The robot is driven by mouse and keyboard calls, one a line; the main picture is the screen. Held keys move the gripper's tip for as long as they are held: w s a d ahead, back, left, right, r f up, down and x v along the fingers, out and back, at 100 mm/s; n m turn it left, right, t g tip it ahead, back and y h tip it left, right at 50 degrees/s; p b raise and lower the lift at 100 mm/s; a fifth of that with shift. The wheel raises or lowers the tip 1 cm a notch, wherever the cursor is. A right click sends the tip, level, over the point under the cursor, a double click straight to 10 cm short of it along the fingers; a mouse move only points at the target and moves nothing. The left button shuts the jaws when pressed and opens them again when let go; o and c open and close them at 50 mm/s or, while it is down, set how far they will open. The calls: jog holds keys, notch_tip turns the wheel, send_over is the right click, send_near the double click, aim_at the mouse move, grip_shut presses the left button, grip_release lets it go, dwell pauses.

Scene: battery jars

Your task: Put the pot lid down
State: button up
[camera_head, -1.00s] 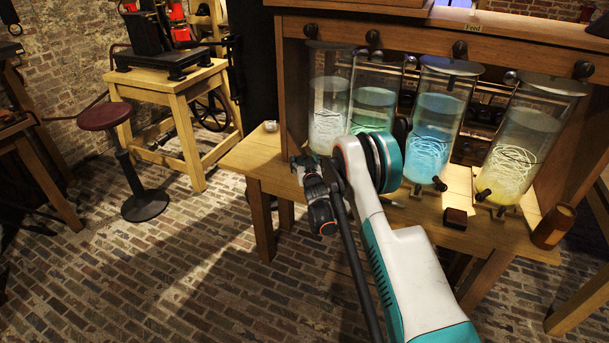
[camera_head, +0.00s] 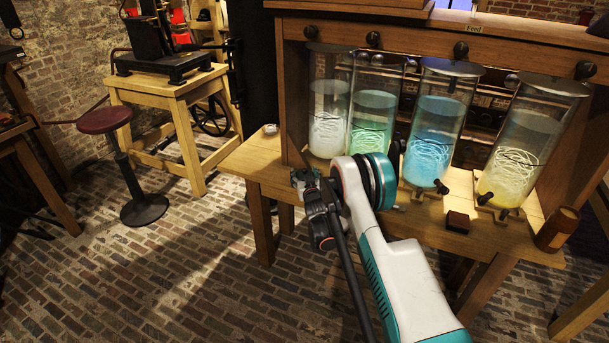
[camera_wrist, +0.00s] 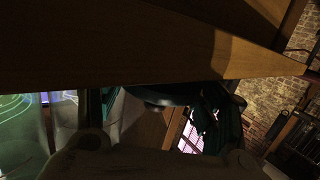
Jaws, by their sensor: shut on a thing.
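My gripper (camera_head: 305,180) is at the front left edge of the wooden bench, left of my white and teal arm link. In the wrist view my gripper (camera_wrist: 160,108) has its dark fingers on either side of a dark, rounded thing with a small knob-like bump, apparently the pot lid (camera_wrist: 158,102). It is shut on this thing. In the head view the lid cannot be made out clearly at the gripper. The wrist view is dim, so contact between lid and bench cannot be told.
The wooden bench (camera_head: 240,160) carries several tall glass jars, including a blue one (camera_head: 436,125). A small pale item (camera_head: 270,129) sits at its left corner. A dark block (camera_head: 457,221) and a brown cylinder (camera_head: 557,229) stand on the right. A red-topped stool (camera_head: 105,120) stands left.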

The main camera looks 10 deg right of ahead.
jog(key=shift+f, duration=0.2)
jog(key=o, duration=1.1)
jog(key=shift+c, duration=0.2)
